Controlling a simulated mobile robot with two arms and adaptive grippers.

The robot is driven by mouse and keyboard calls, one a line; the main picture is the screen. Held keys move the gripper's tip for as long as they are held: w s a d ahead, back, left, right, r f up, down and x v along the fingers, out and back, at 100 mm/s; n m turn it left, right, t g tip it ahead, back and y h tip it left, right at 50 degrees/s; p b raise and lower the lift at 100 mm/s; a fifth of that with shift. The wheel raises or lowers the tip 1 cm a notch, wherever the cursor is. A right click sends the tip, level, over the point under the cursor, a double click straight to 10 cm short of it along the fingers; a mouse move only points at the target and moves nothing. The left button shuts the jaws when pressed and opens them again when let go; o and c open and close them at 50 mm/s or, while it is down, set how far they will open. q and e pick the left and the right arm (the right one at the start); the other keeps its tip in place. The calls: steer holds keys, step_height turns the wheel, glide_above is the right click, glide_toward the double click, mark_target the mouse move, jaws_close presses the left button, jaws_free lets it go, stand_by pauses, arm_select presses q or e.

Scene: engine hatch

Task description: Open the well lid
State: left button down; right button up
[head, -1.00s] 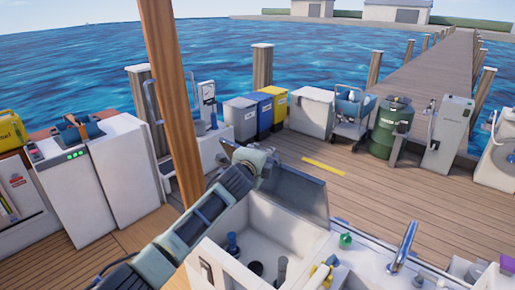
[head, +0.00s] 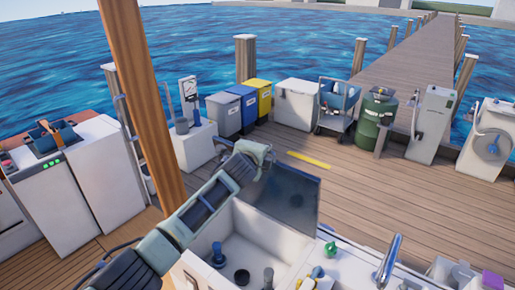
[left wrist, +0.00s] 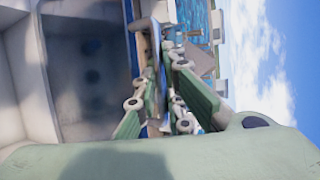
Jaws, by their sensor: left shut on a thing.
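The well lid (head: 290,198) is a dark, glossy panel standing raised along the back edge of the white well (head: 262,232). The well is open below it. My left gripper (head: 262,166) is at the lid's upper left edge, shut on it. In the left wrist view the fingers (left wrist: 163,75) close at the edge of the dark lid (left wrist: 88,70). The exact contact of the fingertips is partly hidden. My right gripper is in neither view.
Small dark and blue fittings (head: 242,276) stand inside the well. A tap (head: 388,260) and a green knob (head: 331,248) are to its right. The deck behind the lid is clear around a yellow strip (head: 309,160).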

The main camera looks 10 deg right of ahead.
arm_select(q)
steer(key=shift+w+a+r, duration=0.1)
steer(key=shift+r, duration=0.4)
steer(key=c, duration=2.2)
jaws_free()
steer(key=o, duration=0.3)
steer(key=shift+s+a+r, duration=0.1)
steer(key=shift+s+a, duration=0.05)
steer(key=shift+s, duration=0.05)
steer(key=shift+o, duration=0.2)
steer(key=shift+s, duration=0.1)
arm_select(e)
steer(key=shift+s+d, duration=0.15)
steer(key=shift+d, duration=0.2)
arm_select(q)
steer(key=shift+f, duration=0.25)
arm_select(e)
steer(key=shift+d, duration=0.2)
arm_select(q)
steer(key=v, duration=1.2)
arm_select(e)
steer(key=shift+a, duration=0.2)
